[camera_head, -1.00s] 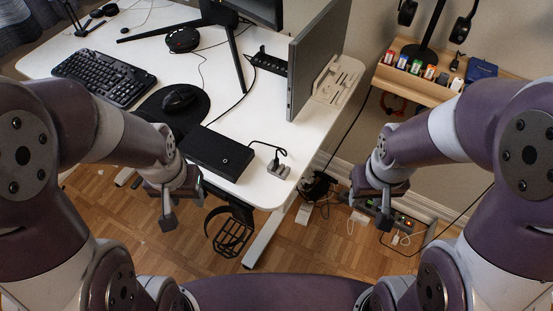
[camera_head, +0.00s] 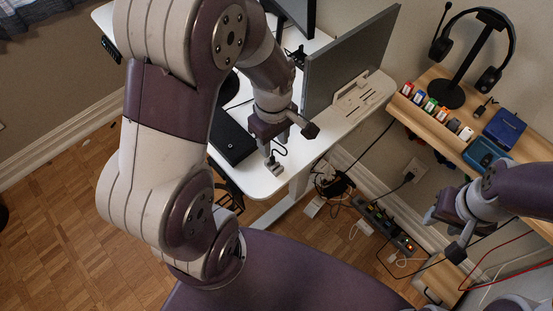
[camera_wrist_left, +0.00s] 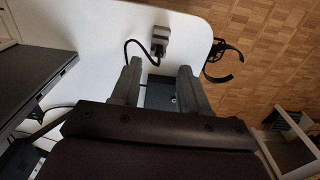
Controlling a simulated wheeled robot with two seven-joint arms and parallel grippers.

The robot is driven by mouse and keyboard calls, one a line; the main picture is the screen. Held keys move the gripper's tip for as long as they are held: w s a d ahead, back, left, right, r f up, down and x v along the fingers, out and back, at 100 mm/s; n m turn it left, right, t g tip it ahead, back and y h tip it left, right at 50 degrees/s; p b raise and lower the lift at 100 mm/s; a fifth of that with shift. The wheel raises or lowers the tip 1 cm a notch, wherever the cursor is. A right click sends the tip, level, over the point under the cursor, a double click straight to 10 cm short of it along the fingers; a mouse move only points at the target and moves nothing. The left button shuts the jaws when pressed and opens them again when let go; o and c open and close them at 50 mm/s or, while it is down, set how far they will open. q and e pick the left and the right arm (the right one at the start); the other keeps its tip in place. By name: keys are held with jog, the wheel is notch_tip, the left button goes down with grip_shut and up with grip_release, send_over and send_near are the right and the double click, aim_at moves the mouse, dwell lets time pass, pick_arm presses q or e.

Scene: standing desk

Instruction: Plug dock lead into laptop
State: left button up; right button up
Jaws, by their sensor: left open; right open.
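The dock (camera_head: 232,138), a black box, lies near the desk's front edge. Its black lead (camera_head: 279,152) curves to a small grey holder (camera_head: 275,170) at the desk corner. In the left wrist view the lead (camera_wrist_left: 129,46) runs to the holder (camera_wrist_left: 160,35), just beyond the fingertips. My left gripper (camera_head: 276,148) is open above the lead; it also shows in the wrist view (camera_wrist_left: 160,66), with the dock (camera_wrist_left: 160,96) behind its fingers. A thin grey slab, apparently the laptop (camera_head: 345,65), stands upright in a beige stand (camera_head: 362,103). My right gripper (camera_head: 443,235) is open and empty, off the desk.
A wooden shelf (camera_head: 430,117) at the right holds a headset on a stand (camera_head: 470,60), small coloured boxes and a blue item (camera_head: 504,128). A power strip (camera_head: 385,227) and cables lie on the floor below. White desk surface (camera_head: 330,125) is free beside the stand.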

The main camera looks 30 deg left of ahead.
aim_at(272, 157)
pick_arm(q)
jog(key=f, duration=0.4)
jog(key=f+b, duration=0.1)
jog(key=f, duration=0.1)
jog(key=shift+w+a+f, duration=0.15)
jog(key=shift+a+f, duration=0.1)
jog(key=shift+f, duration=0.1)
grip_shut()
